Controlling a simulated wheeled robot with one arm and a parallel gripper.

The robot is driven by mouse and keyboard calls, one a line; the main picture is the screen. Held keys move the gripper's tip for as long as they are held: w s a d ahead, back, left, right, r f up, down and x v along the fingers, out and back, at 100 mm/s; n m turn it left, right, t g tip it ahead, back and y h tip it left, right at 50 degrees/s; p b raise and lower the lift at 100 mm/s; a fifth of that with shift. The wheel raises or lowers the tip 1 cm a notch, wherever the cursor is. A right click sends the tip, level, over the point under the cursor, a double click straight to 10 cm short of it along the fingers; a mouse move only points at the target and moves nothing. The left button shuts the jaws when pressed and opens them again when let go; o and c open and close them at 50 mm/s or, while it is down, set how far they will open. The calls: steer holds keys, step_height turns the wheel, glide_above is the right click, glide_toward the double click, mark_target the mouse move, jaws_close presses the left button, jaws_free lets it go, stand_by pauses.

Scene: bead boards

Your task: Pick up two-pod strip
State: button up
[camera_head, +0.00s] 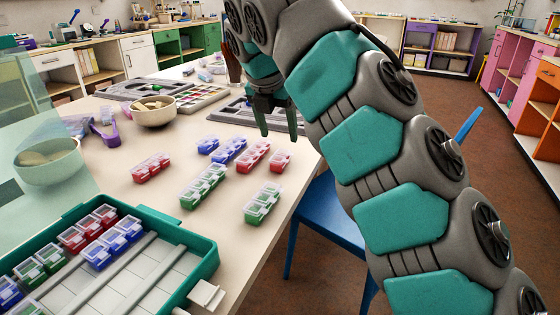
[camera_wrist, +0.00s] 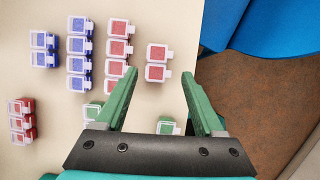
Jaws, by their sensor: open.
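Two strips show two pods each. A red two-pod strip (camera_head: 281,159) lies flat near the table's right edge; in the wrist view it (camera_wrist: 157,62) sits just beyond and between the fingertips. A blue two-pod strip (camera_head: 208,144) lies farther left, also in the wrist view (camera_wrist: 43,49). My gripper (camera_head: 278,132) is open and empty above the table, over the red two-pod strip's area. In the wrist view its green fingers (camera_wrist: 160,75) are spread apart. The left finger partly covers a longer red strip (camera_wrist: 118,47).
Longer blue (camera_head: 228,151), red (camera_head: 151,167) and green (camera_head: 203,185) strips lie close by. Another green strip (camera_head: 262,202) lies nearer. A teal-rimmed tray (camera_head: 196,240) holds pods at front left. A bowl (camera_head: 153,110) stands behind. A blue chair (camera_head: 325,215) is beside the table.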

mark_target(283, 154)
steer(key=shift+b+x, duration=1.1)
steer(key=shift+x, duration=2.55)
jaws_close()
steer(key=shift+r, duration=0.1)
steer(key=shift+r, duration=0.15)
step_height(283, 154, up, 8)
steer(key=p, duration=0.6)
steer(key=shift+w+a+r, duration=0.1)
steer(key=shift+r, duration=0.65)
